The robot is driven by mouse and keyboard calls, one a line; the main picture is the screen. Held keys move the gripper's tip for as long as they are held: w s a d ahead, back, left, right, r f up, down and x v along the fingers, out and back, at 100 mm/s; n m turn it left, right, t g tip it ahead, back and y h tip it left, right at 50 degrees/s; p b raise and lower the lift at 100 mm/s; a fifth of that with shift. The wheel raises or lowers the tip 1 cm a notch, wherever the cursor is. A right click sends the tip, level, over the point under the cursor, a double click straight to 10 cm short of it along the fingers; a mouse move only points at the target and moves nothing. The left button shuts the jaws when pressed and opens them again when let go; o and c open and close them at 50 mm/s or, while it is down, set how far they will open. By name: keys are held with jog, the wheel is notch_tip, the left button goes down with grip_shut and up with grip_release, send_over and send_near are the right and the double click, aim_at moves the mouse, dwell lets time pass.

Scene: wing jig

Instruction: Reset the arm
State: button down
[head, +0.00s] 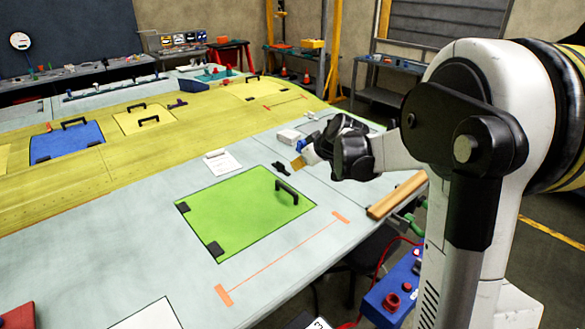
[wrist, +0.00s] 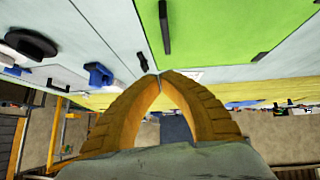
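My arm reaches in from the right in the head view, with my gripper (head: 299,163) above the grey-blue wing surface, beyond the green panel. In the wrist view the two yellow-brown fingers of my gripper (wrist: 160,75) curve together and meet at their tips, with nothing visible between them. The green panel (head: 240,210) has a black handle (head: 287,192) and lies flat on the wing. It also shows in the wrist view (wrist: 215,30), past the fingertips.
A blue item (wrist: 98,73) and a small black item (wrist: 142,64) lie near the gripper. A white box (head: 289,137), a paper sheet (head: 222,162) and a wooden bar (head: 397,195) are on the wing. A blue panel (head: 67,142) lies further left.

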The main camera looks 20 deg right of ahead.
jog(key=s+a+m+g+b, duration=0.1)
jog(key=s+a+b, duration=0.3)
jog(key=s, duration=0.5)
jog(key=s+a+m+b, duration=0.1)
jog(key=s+a+b, duration=0.1)
jog(key=s+a, duration=0.55)
jog(key=s+a+f+m+b, duration=0.1)
jog(key=s+f+b, duration=0.1)
jog(key=s+f, duration=0.3)
jog(key=s+a+f+h+b, duration=0.1)
jog(key=s+f, duration=0.4)
jog(key=s, duration=0.5)
jog(key=shift+s+a+m+g+h+b, duration=0.35)
jog(key=shift+a+b, duration=0.3)
jog(key=shift+b, duration=0.35)
